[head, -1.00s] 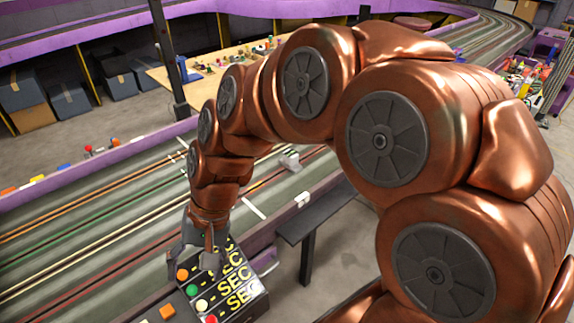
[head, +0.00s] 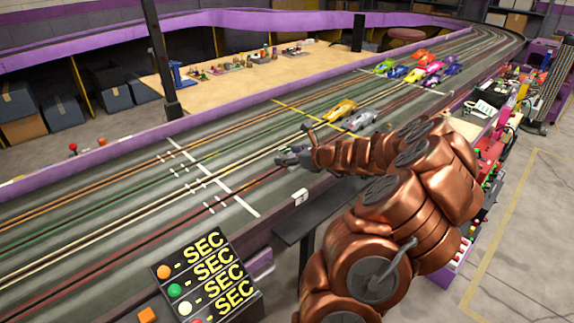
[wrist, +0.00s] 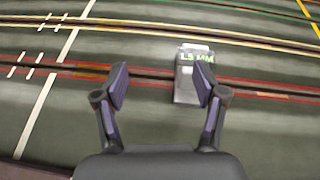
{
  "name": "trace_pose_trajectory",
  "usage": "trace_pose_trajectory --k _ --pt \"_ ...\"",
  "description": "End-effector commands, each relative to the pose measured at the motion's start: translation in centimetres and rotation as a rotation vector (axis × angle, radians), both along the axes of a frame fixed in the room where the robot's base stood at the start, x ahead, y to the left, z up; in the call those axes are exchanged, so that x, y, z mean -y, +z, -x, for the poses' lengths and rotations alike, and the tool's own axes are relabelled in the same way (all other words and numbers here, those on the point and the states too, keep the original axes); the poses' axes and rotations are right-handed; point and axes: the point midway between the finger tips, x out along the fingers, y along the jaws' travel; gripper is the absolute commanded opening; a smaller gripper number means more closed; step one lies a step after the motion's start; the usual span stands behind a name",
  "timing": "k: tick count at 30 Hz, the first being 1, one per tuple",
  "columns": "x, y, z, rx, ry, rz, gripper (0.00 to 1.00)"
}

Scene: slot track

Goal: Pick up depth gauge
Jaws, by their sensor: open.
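The depth gauge (wrist: 185,77) is a small grey-and-white block with a green readout that looks like "1.5 MM". In the wrist view it lies on the dark track, across the red-edged slot line. My gripper (wrist: 162,84) is open and empty. Its right finger overlaps the gauge's right side in the picture, and the left finger is well to the gauge's left. I cannot tell the height gap. In the head view my gripper (head: 292,156) is low over the track; the gauge is not clearly distinguishable there.
A yellow car (head: 340,111) and a silver car (head: 361,120) stand farther along the track, with several coloured cars beyond. A small white block (head: 300,197) sits at the track's near edge. A panel marked SEC (head: 215,262) stands at the lower left. The track left of my gripper is clear.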

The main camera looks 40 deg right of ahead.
Motion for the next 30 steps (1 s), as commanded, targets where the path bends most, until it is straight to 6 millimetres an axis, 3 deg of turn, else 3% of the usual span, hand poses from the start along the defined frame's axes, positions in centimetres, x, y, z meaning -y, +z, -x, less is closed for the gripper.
trace_pose_trajectory --k 3,6,30 --pt "3.0 -1.7 1.3 -0.003 -0.089 -0.054 0.71" --pt "3.9 -2.3 1.6 -0.004 -0.119 -0.072 0.71" --pt "4.4 -5.5 -5.0 -0.003 -0.118 -0.070 0.71"
